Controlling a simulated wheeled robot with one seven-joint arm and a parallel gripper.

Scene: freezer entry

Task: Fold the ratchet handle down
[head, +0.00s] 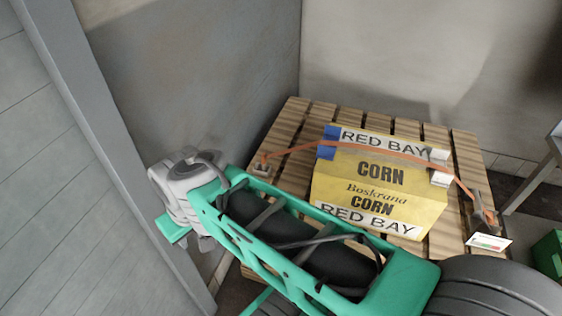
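An orange strap (400,150) runs over a yellow corn carton (375,178) on a wooden slatted pallet (463,150). At the strap's right end, near the pallet's right edge, is a small grey-brown metal fitting (482,216) that looks like the ratchet. A thin part of it seems to stick up, but it is too small to tell the handle's angle. The strap's left end meets another small fitting (262,169) at the pallet's left edge. My green arm link crosses the foreground and hides the pallet's near side.
A white card with green and red marks (489,242) is by the ratchet. Walls stand close behind and left of the pallet; a grey panel (60,180) fills the left. A grey metal stand (535,172) and green crate (549,254) are at right.

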